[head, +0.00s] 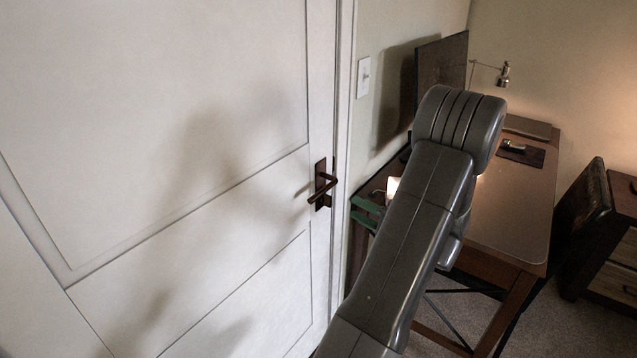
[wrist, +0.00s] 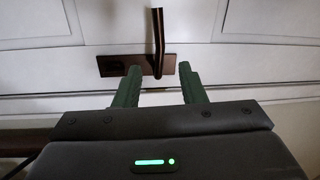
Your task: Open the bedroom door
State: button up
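The white panelled bedroom door (head: 190,150) fills the left of the head view and looks closed in its frame. Its dark bronze lever handle (head: 321,187) sits on a narrow plate near the door's right edge. In the wrist view the handle (wrist: 158,45) and its plate lie just beyond my fingertips. My gripper (head: 362,212) has green fingers, to the right of the handle in the head view and apart from it. In the wrist view my gripper (wrist: 158,83) is open, with nothing between its fingers. My arm hides part of the desk.
A wooden desk (head: 515,215) stands right of the door, bearing a monitor (head: 441,75) and a lamp (head: 503,76). A light switch (head: 363,76) is on the wall beside the door frame. A dark wooden drawer unit (head: 612,235) is at the far right.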

jog(key=p+x, duration=0.2)
jog(key=x, duration=1.1)
jog(key=shift+w+a, duration=0.15)
jog(key=shift+a, duration=0.15)
grip_shut()
